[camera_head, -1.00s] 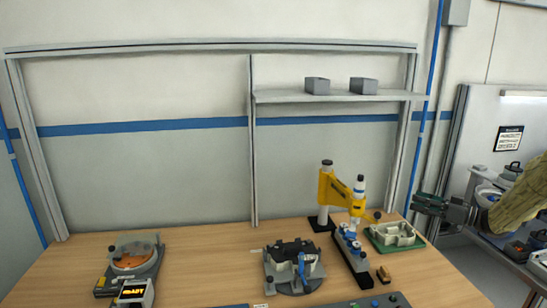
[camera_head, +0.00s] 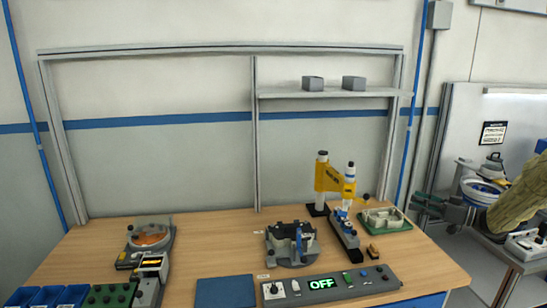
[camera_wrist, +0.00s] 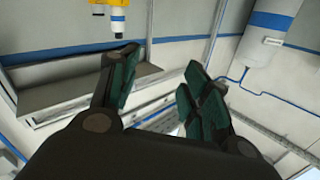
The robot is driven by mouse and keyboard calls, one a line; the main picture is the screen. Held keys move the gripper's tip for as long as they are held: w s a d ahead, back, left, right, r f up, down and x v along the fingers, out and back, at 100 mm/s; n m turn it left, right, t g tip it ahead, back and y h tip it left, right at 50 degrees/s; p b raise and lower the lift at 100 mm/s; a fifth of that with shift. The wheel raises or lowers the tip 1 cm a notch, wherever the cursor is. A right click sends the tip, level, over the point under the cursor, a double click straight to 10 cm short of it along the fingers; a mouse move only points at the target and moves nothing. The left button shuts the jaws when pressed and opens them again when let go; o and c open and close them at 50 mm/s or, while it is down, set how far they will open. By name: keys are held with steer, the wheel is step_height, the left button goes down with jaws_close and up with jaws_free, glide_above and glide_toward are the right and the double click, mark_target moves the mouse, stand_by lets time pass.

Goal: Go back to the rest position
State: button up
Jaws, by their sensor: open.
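My gripper (camera_head: 422,204) is at the right of the head view, held in the air just past the right edge of the wooden workbench (camera_head: 215,240). In the wrist view my gripper (camera_wrist: 158,85) shows its two dark fingers with green pads spread apart, and nothing is between them. Behind it in the wrist view are the wall, a shelf and frame rails. My arm in a tan sleeve reaches in from the right.
A yellow press (camera_head: 330,178) stands near the bench's right back, beside a green tray (camera_head: 385,219). A black fixture (camera_head: 291,243) sits mid-bench, a control panel (camera_head: 330,285) in front. A round orange-topped device (camera_head: 150,238) is at left. A second table (camera_head: 500,250) stands at right.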

steer(key=s+a+f+m+t+h, duration=0.1)
steer(key=s+a+f+m+h, duration=0.15)
steer(key=a+f, duration=0.5)
steer(key=s+a+f+m+t+h, duration=0.1)
steer(key=a+f+m+h, duration=0.25)
steer(key=f, duration=0.65)
steer(key=s+a+f+m+g+h, duration=0.1)
steer(key=s+a+f, duration=0.35)
steer(key=f, duration=0.25)
steer(key=s+a+f+m+g+h, duration=0.1)
steer(key=s+a+f+h, duration=0.15)
steer(key=s+f, duration=0.4)
steer(key=s+a+f+g+h, duration=0.1)
steer(key=s+a+f+g, duration=0.2)
steer(key=s+f, duration=0.5)
steer(key=s+a+f+g+h, duration=0.1)
steer(key=s+a+f+g, duration=0.3)
steer(key=s, duration=0.7)
steer(key=s+a+f+g+h, duration=0.1)
steer(key=s+g, duration=0.1)
steer(key=s, duration=1.1)
steer(key=s+a+f+g+h, duration=0.1)
steer(key=s+g+h, duration=0.15)
steer(key=s, duration=1.15)
step_height(320, 180, down, 10)
steer(key=y+b, duration=0.1)
steer(key=b, duration=0.9)
steer(key=shift+w, duration=0.35)
